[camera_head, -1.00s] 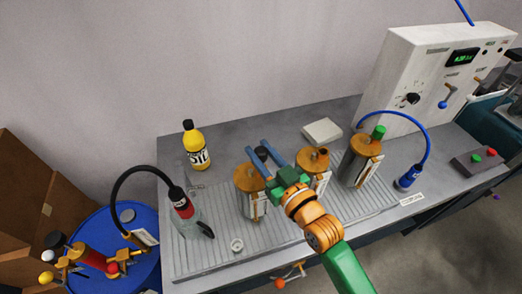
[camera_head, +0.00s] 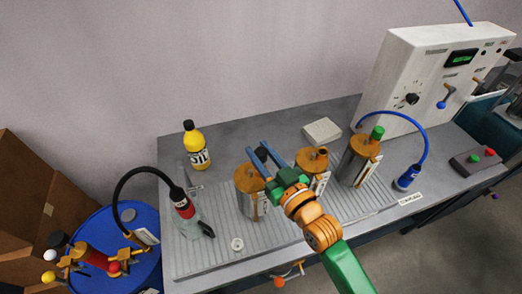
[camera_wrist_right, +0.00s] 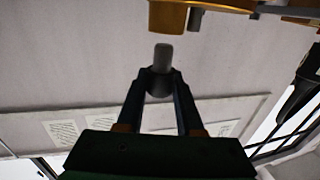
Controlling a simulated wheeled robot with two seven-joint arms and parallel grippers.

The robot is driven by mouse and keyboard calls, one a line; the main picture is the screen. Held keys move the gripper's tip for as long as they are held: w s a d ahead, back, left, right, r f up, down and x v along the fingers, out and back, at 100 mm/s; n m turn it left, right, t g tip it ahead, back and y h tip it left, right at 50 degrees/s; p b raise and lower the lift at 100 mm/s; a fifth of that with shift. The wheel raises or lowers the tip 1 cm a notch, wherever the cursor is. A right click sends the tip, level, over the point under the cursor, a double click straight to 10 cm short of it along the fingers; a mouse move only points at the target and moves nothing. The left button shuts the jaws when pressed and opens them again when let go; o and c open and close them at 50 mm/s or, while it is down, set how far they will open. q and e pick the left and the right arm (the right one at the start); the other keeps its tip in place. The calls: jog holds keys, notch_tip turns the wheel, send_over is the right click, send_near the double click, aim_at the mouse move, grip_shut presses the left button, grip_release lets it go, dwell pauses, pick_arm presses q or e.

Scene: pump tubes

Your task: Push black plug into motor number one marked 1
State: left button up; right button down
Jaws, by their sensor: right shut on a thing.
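My right gripper (camera_head: 258,149) is shut on the black plug, above the left canister-like motor (camera_head: 248,205) with an orange lid. In the right wrist view, the fingers (camera_wrist_right: 160,78) grip the dark plug (camera_wrist_right: 159,86), and its light grey tip (camera_wrist_right: 163,54) points toward an orange lid (camera_wrist_right: 180,17) with a gap between them. The middle motor (camera_head: 311,160) has an orange lid with a dark top fitting. The right motor (camera_head: 358,165) carries a green plug (camera_head: 377,132). The number marks are too small to read. My left gripper is not in view.
The motors stand on a ribbed grey plate (camera_head: 215,262). A white control box (camera_head: 425,75) and a blue hose plug (camera_head: 407,179) are at right.

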dwell(0.4)
jog(key=shift+s+f+b, duration=0.1)
jog(key=shift+f+b, duration=1.05)
jog(key=shift+f, duration=0.65)
jog(key=shift+c, duration=2.4)
grip_release()
